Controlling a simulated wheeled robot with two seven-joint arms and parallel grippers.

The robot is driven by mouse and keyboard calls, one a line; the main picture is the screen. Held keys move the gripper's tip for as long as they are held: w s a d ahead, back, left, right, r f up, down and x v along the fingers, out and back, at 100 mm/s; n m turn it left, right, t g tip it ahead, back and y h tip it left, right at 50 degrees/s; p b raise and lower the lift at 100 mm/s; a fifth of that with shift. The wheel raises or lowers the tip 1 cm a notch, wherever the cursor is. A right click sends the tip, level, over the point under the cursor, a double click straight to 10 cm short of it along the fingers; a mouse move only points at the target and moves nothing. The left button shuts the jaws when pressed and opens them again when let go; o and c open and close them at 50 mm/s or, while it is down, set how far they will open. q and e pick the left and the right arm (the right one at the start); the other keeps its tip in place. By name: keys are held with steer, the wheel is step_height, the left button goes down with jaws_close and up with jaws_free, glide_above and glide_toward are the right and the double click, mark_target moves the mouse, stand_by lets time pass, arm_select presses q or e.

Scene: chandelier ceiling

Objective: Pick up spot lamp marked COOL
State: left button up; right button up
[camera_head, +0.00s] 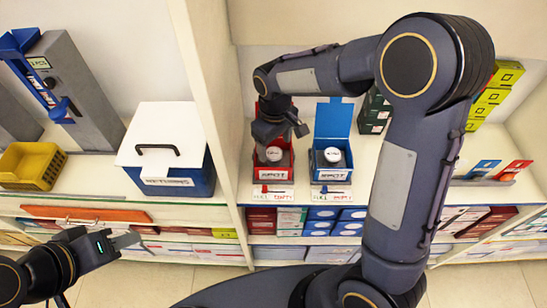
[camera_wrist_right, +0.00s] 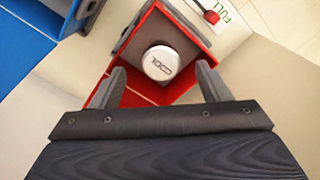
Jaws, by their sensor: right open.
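The spot lamp marked COOL (camera_wrist_right: 162,62) has a round white top and sits in the red box (camera_wrist_right: 190,22). In the head view the lamp (camera_head: 274,154) shows inside the red box (camera_head: 258,160) on the shelf. My right gripper (camera_head: 280,131) hangs just above this box. In the right wrist view the right gripper (camera_wrist_right: 162,84) is open, one finger on each side of the lamp's top in the picture, with nothing held. I cannot tell how deep the fingers reach. My left gripper (camera_head: 124,241) is at the lower left, away from the lamp.
A blue box (camera_head: 348,172) with a similar white-topped lamp (camera_head: 332,155) stands right beside the red one. A white upright panel (camera_head: 215,100) is close on the left. A lidded blue box (camera_head: 170,180) and a yellow basket (camera_head: 30,167) stand farther left.

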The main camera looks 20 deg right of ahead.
mark_target(274, 153)
step_height(274, 153, down, 6)
steer(key=shift+w+a+r+p, duration=0.1)
steer(key=shift+w+a+p, duration=0.05)
steer(key=shift+p, duration=0.2)
steer(key=c, duration=1.1)
